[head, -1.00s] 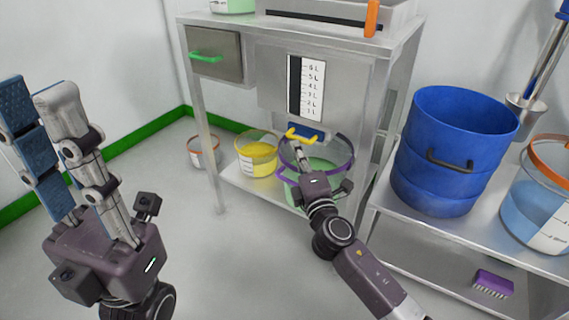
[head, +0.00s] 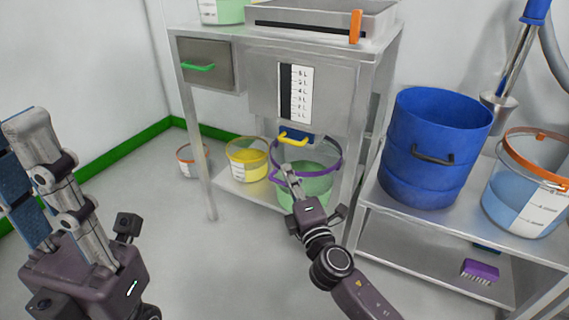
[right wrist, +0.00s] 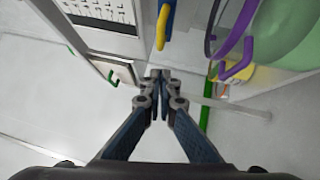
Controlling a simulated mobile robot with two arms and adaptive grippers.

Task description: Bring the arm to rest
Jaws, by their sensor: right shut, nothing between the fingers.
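My right gripper (head: 289,171) is shut and empty. In the head view it is in front of the purple-rimmed bucket (head: 318,186), below the yellow handle (head: 293,139) of the steel stand. In the right wrist view its fingertips (right wrist: 160,76) meet, with the yellow handle (right wrist: 163,27) beyond them and apart. My left gripper (head: 25,118) stands upright at the left edge of the head view. Its fingers look spread with nothing between them; one is partly cut off.
A steel stand (head: 207,150) holds the yellow bucket (head: 247,160) and the purple-rimmed bucket low down. A blue drum (head: 432,150) and a clear bucket (head: 525,185) stand on a steel cart (head: 400,228) at right. The floor at centre left is clear.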

